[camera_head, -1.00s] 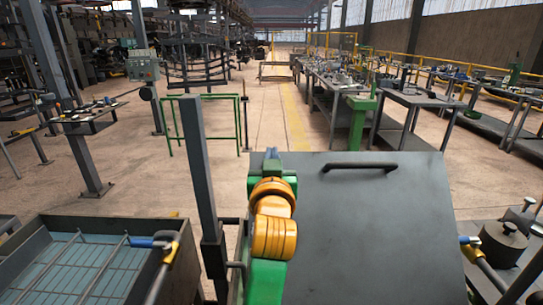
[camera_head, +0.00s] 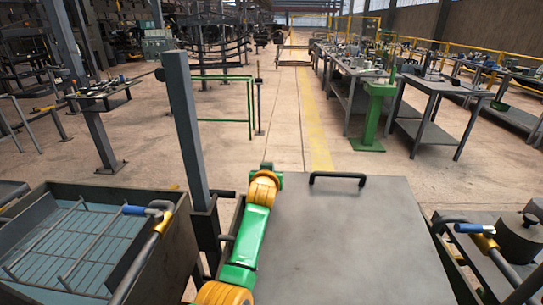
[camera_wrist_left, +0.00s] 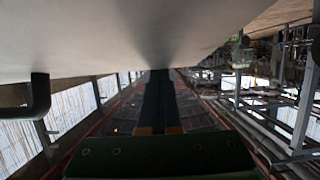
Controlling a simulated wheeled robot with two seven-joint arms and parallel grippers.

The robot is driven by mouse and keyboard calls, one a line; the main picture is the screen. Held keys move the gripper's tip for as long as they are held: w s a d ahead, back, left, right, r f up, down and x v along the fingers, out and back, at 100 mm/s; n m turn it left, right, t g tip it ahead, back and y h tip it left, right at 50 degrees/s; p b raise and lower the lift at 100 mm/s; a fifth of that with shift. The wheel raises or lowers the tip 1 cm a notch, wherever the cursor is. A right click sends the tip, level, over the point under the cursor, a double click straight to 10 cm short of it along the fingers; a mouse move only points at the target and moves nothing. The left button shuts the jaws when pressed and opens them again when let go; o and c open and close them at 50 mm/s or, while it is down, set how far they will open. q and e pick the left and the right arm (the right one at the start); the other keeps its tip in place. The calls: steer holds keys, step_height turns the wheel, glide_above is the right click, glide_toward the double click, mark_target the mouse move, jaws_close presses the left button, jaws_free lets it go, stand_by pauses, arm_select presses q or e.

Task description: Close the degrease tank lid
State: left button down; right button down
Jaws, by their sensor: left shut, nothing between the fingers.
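The degrease tank lid (camera_head: 345,235) is a broad grey plate filling the lower middle of the head view. It looks tilted, with a black bar handle (camera_head: 338,177) along its far edge. How much gap remains beneath it is hidden. My left arm reaches along the lid's left side, and its gripper (camera_head: 272,171) is at the far left corner, partly hidden by the wrist. In the left wrist view the dark fingers (camera_wrist_left: 158,85) are together and empty, close to the pale lid surface (camera_wrist_left: 90,35). The handle (camera_wrist_left: 39,98) is at left there. Contact cannot be told. My right gripper is out of view.
An open tank of bluish liquid (camera_head: 30,249) with a rack stands at left. A grey post (camera_head: 185,130) rises beside the lid. Blue-handled pipes flank it, left (camera_head: 155,212) and right (camera_head: 475,229). A pot (camera_head: 520,238) stands at right.

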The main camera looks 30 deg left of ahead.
arm_select(q)
step_height(320, 180, down, 10)
steer(key=w+g+h+b, duration=0.1)
steer(key=g+b, duration=0.1)
steer(key=b, duration=0.2)
steer(key=shift+w+g, duration=0.15)
steer(key=shift+g, duration=0.15)
